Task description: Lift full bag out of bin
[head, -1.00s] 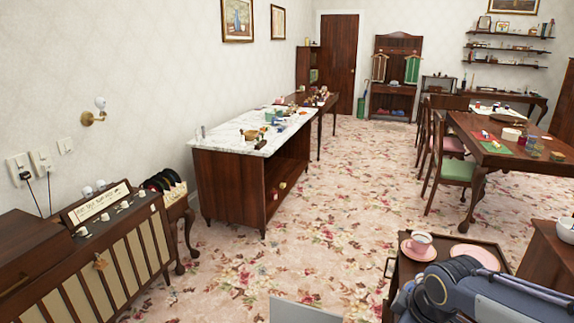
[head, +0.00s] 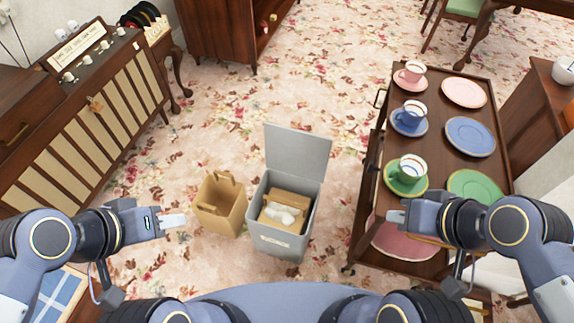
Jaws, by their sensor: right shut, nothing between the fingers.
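A grey bin (head: 258,233) stands on the floor in front of me with its lid (head: 297,150) raised. Inside it sits a brown bag (head: 290,198) with crumpled white stuff (head: 281,213) on top. A second brown paper bag (head: 219,203) stands open on the floor, just left of the bin. My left gripper (head: 178,220) is left of this paper bag, apart from the bin; its finger gap cannot be made out. My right gripper (head: 393,217) is shut and empty, right of the bin, by the trolley's left edge.
A dark wooden trolley (head: 441,88) at the right carries cups, saucers and plates in pink, blue and green, close to my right arm. A slatted cabinet (head: 90,125) stands at the left. The floral carpet (head: 215,125) behind the bin is clear.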

